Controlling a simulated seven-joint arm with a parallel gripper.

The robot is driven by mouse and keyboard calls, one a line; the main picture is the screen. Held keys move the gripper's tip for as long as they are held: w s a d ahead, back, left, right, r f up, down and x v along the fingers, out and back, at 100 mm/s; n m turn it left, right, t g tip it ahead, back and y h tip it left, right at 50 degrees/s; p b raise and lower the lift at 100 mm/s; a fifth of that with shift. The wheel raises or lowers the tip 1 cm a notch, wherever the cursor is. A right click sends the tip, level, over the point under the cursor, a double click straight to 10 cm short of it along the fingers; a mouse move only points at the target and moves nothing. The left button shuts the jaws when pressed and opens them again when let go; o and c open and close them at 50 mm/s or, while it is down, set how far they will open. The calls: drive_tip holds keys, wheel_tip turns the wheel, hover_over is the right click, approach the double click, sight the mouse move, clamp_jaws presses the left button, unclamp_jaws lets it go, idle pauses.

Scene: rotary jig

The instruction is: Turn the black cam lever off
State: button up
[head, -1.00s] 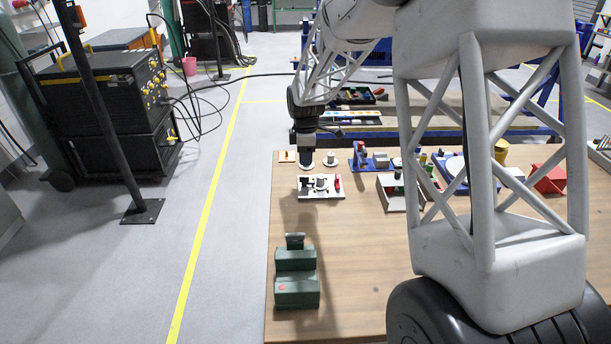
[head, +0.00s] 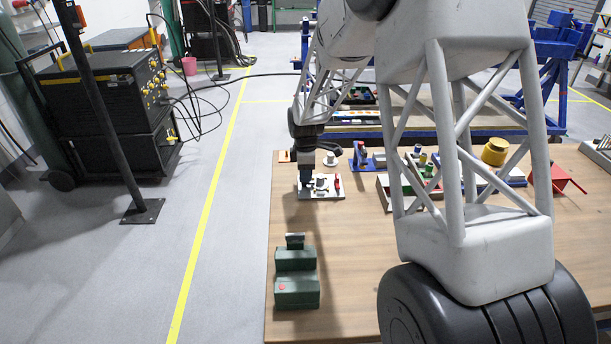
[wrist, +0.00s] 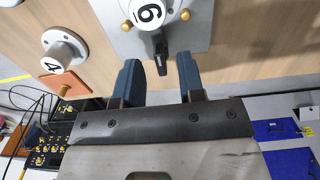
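The black cam lever (wrist: 160,52) shows in the wrist view, sticking out from the edge of a light grey plate (wrist: 197,32) beside a round white label with a 6 or 9. My gripper (wrist: 158,66) is open, with its two blue fingers on either side of the lever's end. A gap shows between the lever and each finger. In the head view my gripper (head: 306,184) points down at the left part of the small plate (head: 322,195) on the table. There the lever is hidden or too small to make out.
A grey post on a round base labelled 4 (wrist: 63,50) stands near the plate. A red part (head: 337,182) is at the plate's right side. A green block fixture (head: 297,290) stands nearer the front. Other fixtures stand to the right; wood between plate and green block is clear.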

drive_tip(key=shift+f, duration=0.75)
clamp_jaws()
